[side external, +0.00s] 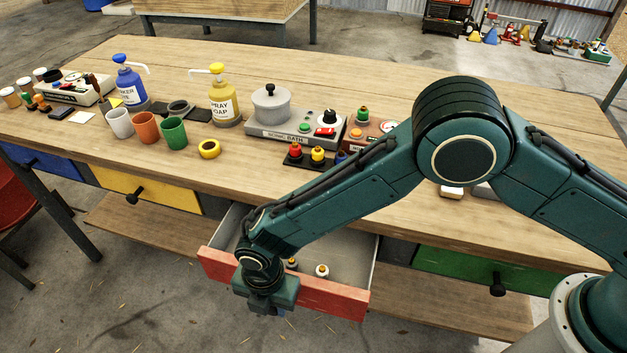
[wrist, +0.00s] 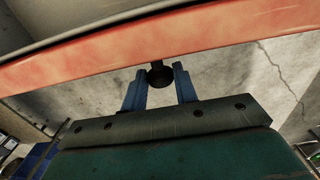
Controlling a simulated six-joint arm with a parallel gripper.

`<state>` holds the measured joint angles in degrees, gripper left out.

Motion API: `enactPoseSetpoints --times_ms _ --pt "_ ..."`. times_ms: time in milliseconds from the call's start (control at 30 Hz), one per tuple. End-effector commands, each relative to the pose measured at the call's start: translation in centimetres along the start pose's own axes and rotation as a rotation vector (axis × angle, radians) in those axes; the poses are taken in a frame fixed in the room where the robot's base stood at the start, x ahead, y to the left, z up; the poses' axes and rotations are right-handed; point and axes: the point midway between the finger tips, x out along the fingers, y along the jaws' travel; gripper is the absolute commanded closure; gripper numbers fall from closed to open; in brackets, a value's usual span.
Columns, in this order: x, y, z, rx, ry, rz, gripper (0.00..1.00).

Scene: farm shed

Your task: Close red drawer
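The red drawer (side external: 337,301) is pulled out from under the workbench, and its inside shows. Its red front also crosses the top of the wrist view (wrist: 95,62). A dark round knob (wrist: 159,75) sticks out from the drawer front; my gripper hides it in the side view. My gripper (side external: 270,308) is at the outer face of the drawer front, left of its middle.
Small white-and-orange items (side external: 322,271) lie in the drawer. A yellow drawer (side external: 160,193) and a green drawer (side external: 470,268) sit to either side. A low wooden shelf (side external: 135,222) runs below. Cups, bottles and a grey appliance (side external: 290,128) stand on the benchtop.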

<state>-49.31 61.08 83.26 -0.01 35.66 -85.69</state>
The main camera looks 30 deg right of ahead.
Motion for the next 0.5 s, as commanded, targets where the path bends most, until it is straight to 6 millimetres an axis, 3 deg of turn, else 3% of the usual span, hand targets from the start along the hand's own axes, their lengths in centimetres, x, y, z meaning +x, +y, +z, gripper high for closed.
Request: enactPoseSetpoints --times_ms 267,500 --pt "0.0 0.0 0.7 0.002 0.0 0.0 1.0" --pt "-0.1 0.0 4.8 0.007 -0.001 0.0 1.0"
